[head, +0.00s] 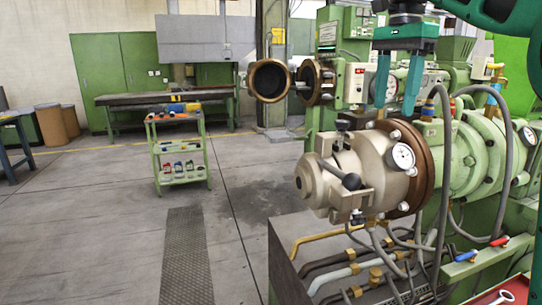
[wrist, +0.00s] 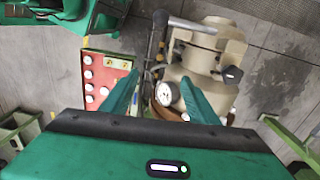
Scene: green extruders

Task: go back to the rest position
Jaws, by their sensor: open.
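My gripper (head: 396,94) is teal, with two fingers pointing down and apart. It is open and nothing shows between the fingers. In the head view it hangs at the upper right, in front of the green extruder (head: 466,160) and above its beige cylindrical head (head: 345,176). In the wrist view the two teal fingertips (wrist: 163,92) frame the beige head (wrist: 212,58) and a round white gauge (wrist: 167,94). How much space lies between the fingers and the machine is hard to tell.
Hoses and pipes (head: 370,270) run below the extruder head. A red tray (head: 500,296) with a wrench sits at the lower right. A green cart (head: 180,150) with bottles stands further back, before a workbench (head: 165,95). The floor at left is mostly clear.

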